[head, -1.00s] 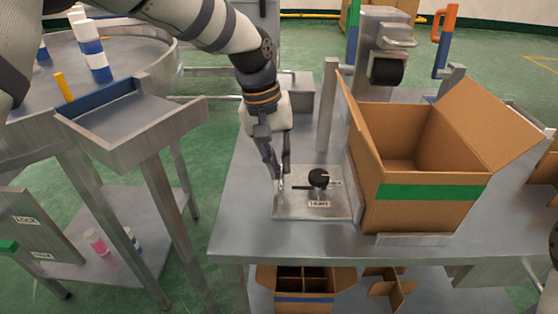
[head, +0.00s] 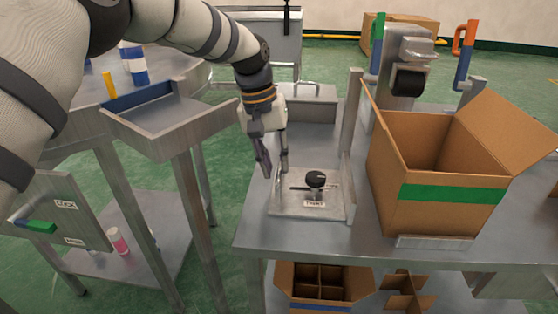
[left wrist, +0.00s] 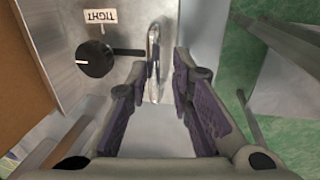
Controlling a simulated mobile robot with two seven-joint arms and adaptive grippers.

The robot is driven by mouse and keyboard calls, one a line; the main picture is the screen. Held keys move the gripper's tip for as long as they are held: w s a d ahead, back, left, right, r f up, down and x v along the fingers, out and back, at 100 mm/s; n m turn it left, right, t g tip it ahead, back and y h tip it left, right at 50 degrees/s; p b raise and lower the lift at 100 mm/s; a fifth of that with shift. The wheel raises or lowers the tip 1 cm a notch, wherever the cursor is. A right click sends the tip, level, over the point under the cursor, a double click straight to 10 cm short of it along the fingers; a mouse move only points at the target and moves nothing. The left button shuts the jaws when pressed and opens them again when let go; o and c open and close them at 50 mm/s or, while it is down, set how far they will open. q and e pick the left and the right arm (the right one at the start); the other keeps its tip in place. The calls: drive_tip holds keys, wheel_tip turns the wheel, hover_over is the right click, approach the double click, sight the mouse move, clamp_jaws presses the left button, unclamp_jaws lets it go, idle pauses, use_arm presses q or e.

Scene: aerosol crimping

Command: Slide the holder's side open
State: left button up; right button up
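The holder's flat metal plate (head: 285,206) lies on the table, with a black knob (head: 315,179) over a slot and a label reading TIGHT (head: 314,203). The knob (left wrist: 92,58) and the label (left wrist: 100,17) also show in the left wrist view. A thin metal loop handle (left wrist: 153,45) stands beside the knob. My left gripper (head: 276,172) is over the plate's left edge, left of the knob. In the left wrist view, its fingers (left wrist: 155,95) are apart, with the handle's near end between their tips. I cannot tell whether they touch it. My right gripper is out of view.
A metal upright (head: 352,125) stands between the plate and an open cardboard box (head: 445,215) on the right. A metal box (head: 305,104) with a handle sits behind. A chute tray (head: 170,118) is on the left. Table space in front is clear.

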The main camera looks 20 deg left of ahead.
use_arm(q)
drive_tip(key=shift+f, duration=0.1)
drive_tip(key=shift+r, duration=0.25)
drive_tip(key=r, duration=0.3)
drive_tip(key=a+r, duration=0.1)
drive_tip(key=r, duration=0.3)
drive_tip(key=a+r, duration=0.1)
drive_tip(key=r, duration=0.3)
drive_tip(key=shift+s+a+r, duration=0.15)
drive_tip(key=shift+s, duration=0.15)
